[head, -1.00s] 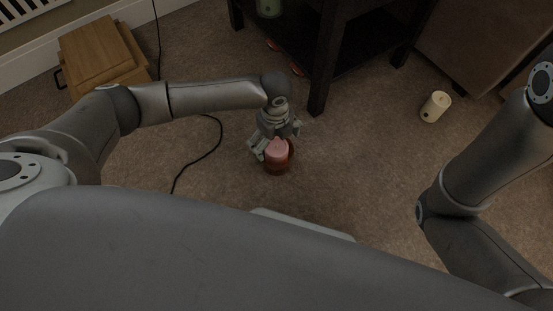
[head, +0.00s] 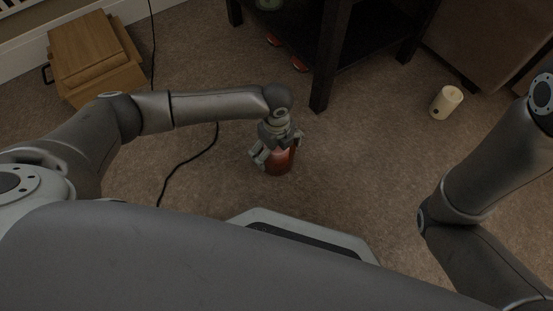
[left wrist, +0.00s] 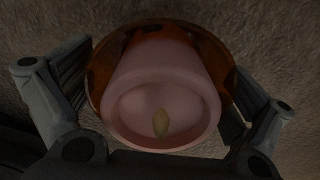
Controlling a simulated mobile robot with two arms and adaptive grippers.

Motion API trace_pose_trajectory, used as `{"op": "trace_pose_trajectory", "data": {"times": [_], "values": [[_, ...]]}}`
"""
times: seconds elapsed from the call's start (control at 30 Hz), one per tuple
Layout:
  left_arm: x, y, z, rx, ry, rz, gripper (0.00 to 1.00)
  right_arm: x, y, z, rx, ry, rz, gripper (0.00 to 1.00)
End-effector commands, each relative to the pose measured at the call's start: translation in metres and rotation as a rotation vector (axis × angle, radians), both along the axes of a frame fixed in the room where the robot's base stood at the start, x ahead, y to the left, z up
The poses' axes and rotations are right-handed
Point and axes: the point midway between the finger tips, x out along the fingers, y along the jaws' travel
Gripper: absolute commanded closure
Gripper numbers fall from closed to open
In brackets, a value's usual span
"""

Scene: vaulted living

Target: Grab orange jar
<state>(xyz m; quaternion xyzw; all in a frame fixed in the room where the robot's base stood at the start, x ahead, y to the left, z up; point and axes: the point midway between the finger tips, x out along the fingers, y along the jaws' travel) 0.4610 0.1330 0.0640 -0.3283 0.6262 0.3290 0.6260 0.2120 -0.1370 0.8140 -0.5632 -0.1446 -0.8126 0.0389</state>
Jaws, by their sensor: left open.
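The orange jar (head: 279,164) stands on the carpet in the middle of the head view, with a pink candle inside it. My left gripper (head: 276,152) is directly above it, pointing down, with its open fingers on either side of the jar's upper part. In the left wrist view, the orange jar (left wrist: 222,62) shows as an orange-brown rim around the pink candle (left wrist: 160,95). The fingers of my left gripper (left wrist: 160,110) are spread at its left and right. My right gripper is out of view; only my right arm shows.
A black table (head: 330,60) stands behind the jar. A cream cylinder (head: 446,102) is on the carpet at the right. A wooden box (head: 92,58) is at the upper left, and a black cable (head: 190,163) lies left of the jar. Bare carpet surrounds the jar.

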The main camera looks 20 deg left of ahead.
Motion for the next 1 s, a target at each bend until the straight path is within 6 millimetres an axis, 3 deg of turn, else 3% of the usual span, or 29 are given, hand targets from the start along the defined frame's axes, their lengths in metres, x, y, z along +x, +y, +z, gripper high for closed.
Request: {"op": "trace_pose_trajectory", "data": {"times": [0.23,0.57,1.0], "values": [[0.000,0.000,-0.001,-0.001,-0.001,0.001,0.00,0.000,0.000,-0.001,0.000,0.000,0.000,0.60],[0.001,0.000,0.000,-0.001,-0.002,0.000,0.40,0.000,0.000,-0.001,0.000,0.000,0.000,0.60],[0.000,0.000,0.007,-0.001,-0.001,0.000,0.40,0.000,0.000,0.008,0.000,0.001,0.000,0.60]]}}
